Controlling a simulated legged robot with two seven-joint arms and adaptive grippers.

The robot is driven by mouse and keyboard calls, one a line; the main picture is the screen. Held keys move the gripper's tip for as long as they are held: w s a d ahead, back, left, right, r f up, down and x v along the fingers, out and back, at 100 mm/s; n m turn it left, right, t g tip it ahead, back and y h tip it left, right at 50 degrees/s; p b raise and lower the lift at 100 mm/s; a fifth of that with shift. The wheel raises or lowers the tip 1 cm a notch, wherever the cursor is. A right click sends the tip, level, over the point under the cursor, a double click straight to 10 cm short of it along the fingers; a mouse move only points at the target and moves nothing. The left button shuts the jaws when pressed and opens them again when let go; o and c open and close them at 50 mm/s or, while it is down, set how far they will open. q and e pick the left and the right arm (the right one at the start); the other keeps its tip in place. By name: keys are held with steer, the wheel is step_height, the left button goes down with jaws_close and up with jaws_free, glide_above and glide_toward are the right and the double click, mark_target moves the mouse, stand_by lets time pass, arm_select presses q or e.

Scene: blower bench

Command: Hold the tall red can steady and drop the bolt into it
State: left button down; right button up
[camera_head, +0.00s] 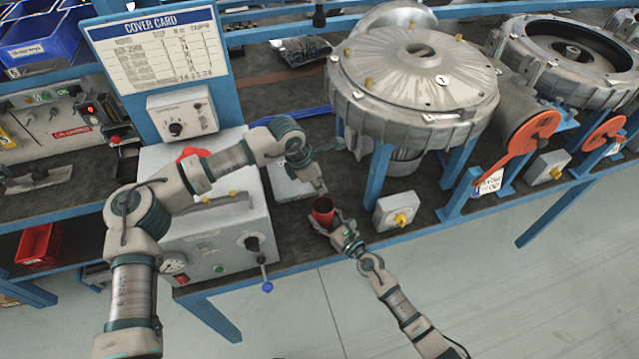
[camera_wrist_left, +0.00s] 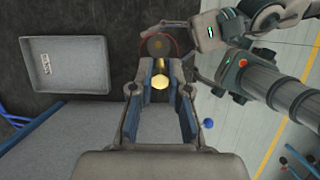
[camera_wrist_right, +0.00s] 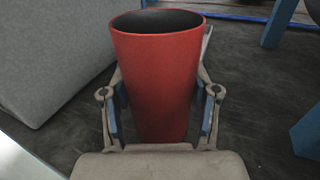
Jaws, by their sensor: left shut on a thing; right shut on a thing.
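The tall red can (camera_head: 323,211) stands upright near the bench's front edge. My right gripper (camera_head: 333,232) is shut around it, with a finger on each side of its wall in the right wrist view (camera_wrist_right: 160,85). The can's open mouth faces up. My left gripper (camera_head: 319,187) is just above the can. In the left wrist view it is shut on the brass-coloured bolt (camera_wrist_left: 160,82), its rounded head towards the camera. There the bolt's far end points towards the can's dark mouth, whose red rim (camera_wrist_left: 143,48) shows beyond it. In the head view I cannot make out the bolt.
A shallow grey tray (camera_wrist_left: 66,86) lies beside the can. A grey control box (camera_head: 225,240) with a blue-tipped lever stands to the left. A small box with a yellow knob (camera_head: 396,211) is to the right. The large blower housing (camera_head: 415,85) stands behind on blue legs.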

arm_select(q)
steer(key=shift+f, duration=1.9)
steer(key=c, duration=1.1)
jaws_free()
steer(key=shift+o, duration=0.2)
steer(key=v, duration=1.2)
steer(key=shift+f, duration=0.1)
